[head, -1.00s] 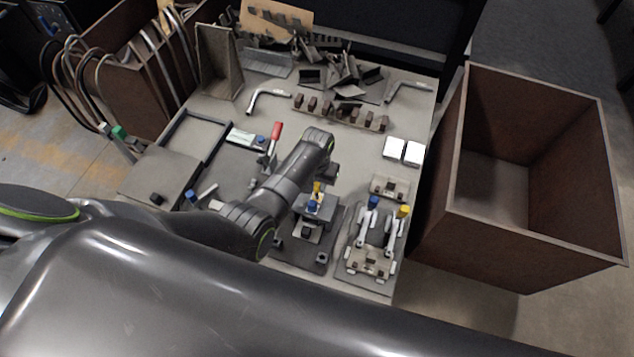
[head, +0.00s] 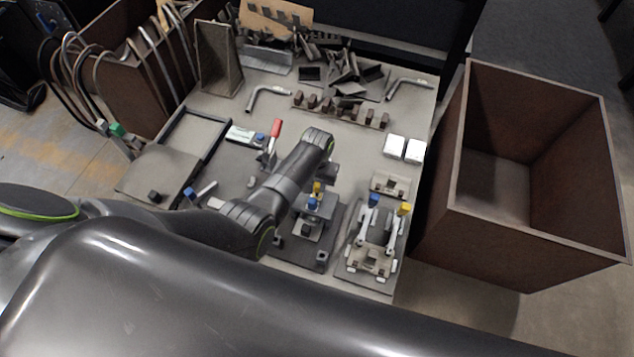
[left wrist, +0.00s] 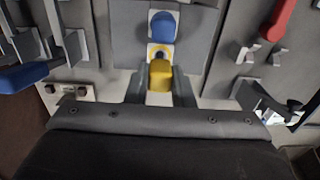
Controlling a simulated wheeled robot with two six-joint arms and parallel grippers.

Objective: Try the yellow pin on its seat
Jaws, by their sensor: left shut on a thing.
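The yellow pin (left wrist: 160,75) sits between the two fingers of my left gripper (left wrist: 159,90) in the left wrist view, and the gripper is shut on it. A yellow-ringed seat (left wrist: 160,49) shows just beyond the pin. The pin's lower end is hidden, so I cannot tell whether it is in the seat or above it. A blue pin (left wrist: 163,27) stands just past the seat. In the head view the yellow pin (head: 317,187) and blue pin (head: 312,204) show close together at a dark fixture; my arm mostly hides the fingers. My right gripper is not in view.
A second fixture (head: 372,245) with light clamp arms and blue and yellow tips stands to the right. A red-handled clamp (head: 275,131) stands behind my left arm. Two white blocks (head: 404,147) lie at the table's right edge. A large brown bin (head: 440,190) stands beyond it.

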